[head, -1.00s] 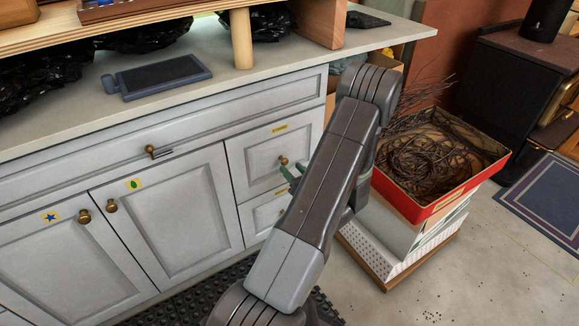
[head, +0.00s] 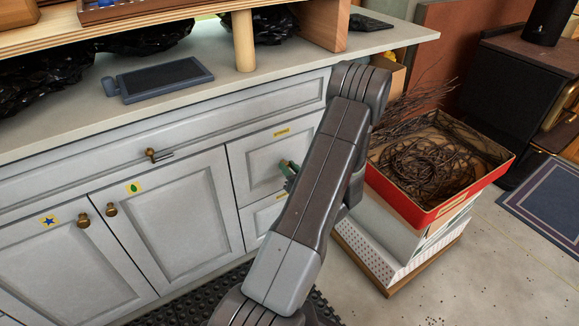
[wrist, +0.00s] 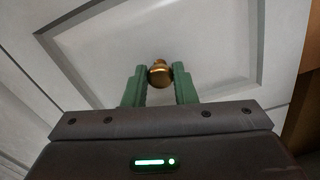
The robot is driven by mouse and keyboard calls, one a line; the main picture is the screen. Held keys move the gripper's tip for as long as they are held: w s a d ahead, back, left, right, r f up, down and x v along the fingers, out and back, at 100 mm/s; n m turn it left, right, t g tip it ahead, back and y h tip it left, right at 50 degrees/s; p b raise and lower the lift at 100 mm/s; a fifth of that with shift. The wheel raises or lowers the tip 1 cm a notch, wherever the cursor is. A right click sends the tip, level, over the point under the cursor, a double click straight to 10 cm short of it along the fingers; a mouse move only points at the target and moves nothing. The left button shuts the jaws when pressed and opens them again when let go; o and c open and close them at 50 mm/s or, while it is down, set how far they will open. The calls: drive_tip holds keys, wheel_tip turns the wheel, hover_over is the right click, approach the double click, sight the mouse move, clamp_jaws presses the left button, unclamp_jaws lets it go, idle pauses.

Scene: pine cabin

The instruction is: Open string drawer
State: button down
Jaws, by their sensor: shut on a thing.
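The string drawer (head: 266,160) is a pale grey panelled drawer front with a small yellow label (head: 281,132) at its top, in the upper right of the cabinet. It looks flush with the cabinet face. Its round brass knob (wrist: 160,73) shows in the wrist view between the green fingers. My gripper (wrist: 160,80) is shut on the knob, one finger on each side. In the head view, my gripper (head: 288,168) is at the drawer front, and my arm hides part of it and most of the knob.
A lower drawer (head: 262,217) sits directly below. To the right, a red box (head: 440,205) of twigs stands on stacked boxes, close beside my arm. Cabinet doors (head: 165,205) with brass knobs are at left. Floor at the lower right is clear.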

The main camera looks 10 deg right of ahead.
drive_tip(key=p+v, duration=0.1)
drive_tip(key=v, duration=3.1)
drive_tip(key=shift+s+p, duration=0.2)
drive_tip(key=shift+p, duration=0.1)
drive_tip(key=shift+a, duration=0.1)
drive_tip(key=c, duration=1.2)
unclamp_jaws()
drive_tip(key=shift+r, duration=0.1)
drive_tip(key=p+v, duration=0.2)
drive_tip(key=v, duration=1.1)
drive_tip(key=shift+s+r+p, duration=0.1)
drive_tip(key=shift+s+p, duration=0.25)
drive_tip(key=shift+p, duration=0.05)
drive_tip(key=b+x, duration=0.1)
drive_tip(key=x, duration=0.6)
drive_tip(key=b+x, duration=0.1)
drive_tip(key=x, duration=0.6)
drive_tip(key=shift+d+b, duration=0.25)
drive_tip(key=shift+b, duration=0.15)
